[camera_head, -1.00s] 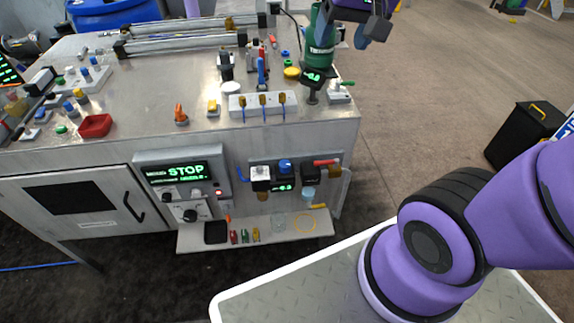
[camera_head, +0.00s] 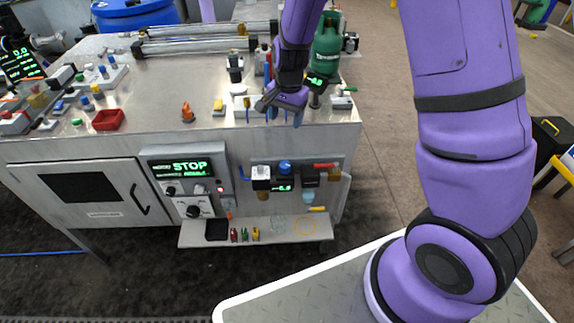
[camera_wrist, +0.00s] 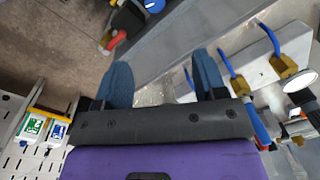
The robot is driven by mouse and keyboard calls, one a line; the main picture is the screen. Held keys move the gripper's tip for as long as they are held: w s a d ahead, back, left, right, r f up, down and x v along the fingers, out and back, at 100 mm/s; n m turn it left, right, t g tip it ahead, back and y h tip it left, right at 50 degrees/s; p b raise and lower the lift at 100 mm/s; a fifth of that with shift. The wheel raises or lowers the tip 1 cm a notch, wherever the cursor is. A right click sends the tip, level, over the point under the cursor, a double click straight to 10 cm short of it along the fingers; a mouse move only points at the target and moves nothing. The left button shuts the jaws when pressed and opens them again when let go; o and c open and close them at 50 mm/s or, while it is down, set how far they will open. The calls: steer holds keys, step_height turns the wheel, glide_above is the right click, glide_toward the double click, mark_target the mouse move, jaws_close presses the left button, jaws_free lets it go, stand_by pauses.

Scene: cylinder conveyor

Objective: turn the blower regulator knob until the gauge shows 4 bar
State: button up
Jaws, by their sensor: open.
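A blue knob (camera_head: 285,167) sits on the regulator unit on the bench's front face. A small gauge display (camera_head: 283,188) with green digits is just below it; the digits are too small to read surely. No label shows whether this is the blower regulator. In the wrist view a blue knob (camera_wrist: 154,5) is at the top edge, beyond the fingers. My gripper (camera_head: 281,114) is open and empty, above the bench's front edge and higher than the blue knob. In the wrist view its two blue fingers (camera_wrist: 163,80) are apart with nothing between them.
A white manifold (camera_head: 240,106) with brass fittings and blue tubes is beside my gripper. A red lever (camera_head: 325,165) is right of the knob. A green cylinder (camera_head: 326,45) and a second small display (camera_head: 316,81) stand behind. A shelf (camera_head: 265,240) juts out below.

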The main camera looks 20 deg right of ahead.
steer(key=m, duration=0.1)
glide_toward(285, 164)
steer(key=shift+g+h, duration=0.3)
steer(key=f, duration=0.9)
steer(key=shift+w+a+f, duration=0.2)
steer(key=shift+w+a, duration=0.05)
steer(key=shift+c, duration=0.5)
steer(key=c, duration=0.8)
steer(key=shift+c, duration=0.2)
